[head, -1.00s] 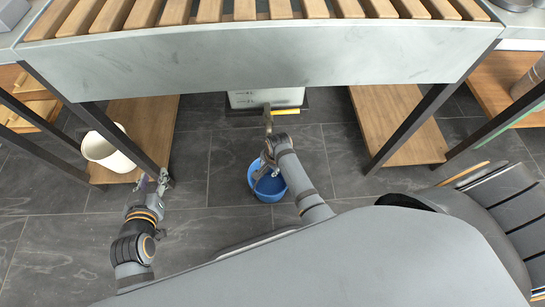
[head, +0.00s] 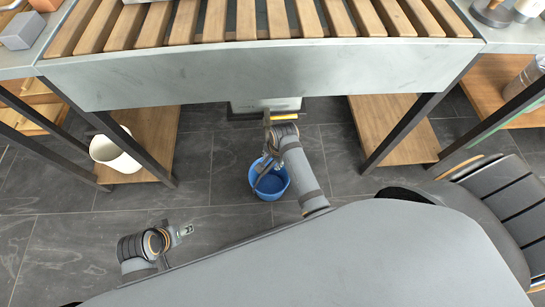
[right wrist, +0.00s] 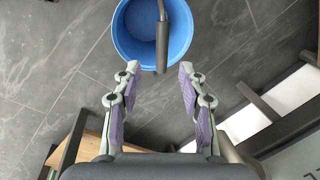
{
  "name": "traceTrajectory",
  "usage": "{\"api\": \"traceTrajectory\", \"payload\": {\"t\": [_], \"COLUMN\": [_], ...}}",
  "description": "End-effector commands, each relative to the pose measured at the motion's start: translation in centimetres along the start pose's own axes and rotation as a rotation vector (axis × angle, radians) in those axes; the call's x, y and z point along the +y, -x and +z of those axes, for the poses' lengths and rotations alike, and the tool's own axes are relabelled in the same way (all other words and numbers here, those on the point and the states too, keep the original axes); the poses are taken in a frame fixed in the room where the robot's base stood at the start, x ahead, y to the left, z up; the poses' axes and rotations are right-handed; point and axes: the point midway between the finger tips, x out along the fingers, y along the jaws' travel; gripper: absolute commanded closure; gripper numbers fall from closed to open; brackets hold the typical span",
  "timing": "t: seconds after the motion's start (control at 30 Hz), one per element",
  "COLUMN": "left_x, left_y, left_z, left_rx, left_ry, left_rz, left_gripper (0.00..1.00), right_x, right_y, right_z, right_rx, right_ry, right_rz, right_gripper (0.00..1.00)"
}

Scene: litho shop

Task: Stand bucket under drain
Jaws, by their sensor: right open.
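The blue bucket (head: 271,191) stands upright on the dark tile floor, below the front edge of the long table. A grey-brown pipe (head: 267,131), which looks like the drain, hangs down there. My left gripper (head: 187,231) is left of the bucket, too small to read.
The slatted table (head: 260,70) overhangs the area. A yellow bar (head: 285,117) sticks out beside the pipe. A white bin (head: 113,153) stands on the left wooden shelf (head: 150,130). Another shelf (head: 395,130) and table legs bound the right. The floor (head: 215,185) around the bucket is mostly clear.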

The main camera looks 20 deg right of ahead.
Motion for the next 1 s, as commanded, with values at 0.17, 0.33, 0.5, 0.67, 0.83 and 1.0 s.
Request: {"api": "traceTrajectory", "payload": {"t": [0.17, 0.33, 0.5, 0.67, 0.83, 1.0], "left_x": [0.0, 0.0, 0.0, 0.0, 0.0, 0.0], "left_y": [0.0, 0.0, 0.0, 0.0, 0.0, 0.0], "left_z": [0.0, 0.0, -0.1, -0.1, -0.1, -0.1], "left_rx": [-0.001, 0.0, 0.0, 0.001, 0.001, 0.001], "left_ry": [0.0, -0.001, -0.001, -0.001, -0.001, -0.001], "left_rz": [-0.001, -0.001, -0.001, -0.001, -0.001, -0.001], "left_gripper": [0.6, 0.6, 0.6, 0.6, 0.6, 0.6], "right_x": [0.0, 2.2, 10.3, 14.2, 14.8, 14.8], "right_y": [0.0, 0.1, 2.8, 6.2, 7.3, 7.2], "right_z": [0.0, -0.3, -0.6, 0.7, 1.2, 1.1], "right_rx": [0.0, 0.013, 0.071, 0.107, 0.118, 0.117], "right_ry": [0.0, 0.092, 0.593, 1.007, 1.128, 1.125], "right_rz": [0.0, -0.002, -0.024, -0.047, -0.058, -0.057], "right_gripper": [0.58, 0.58, 0.58, 0.58, 0.58, 0.58]}}
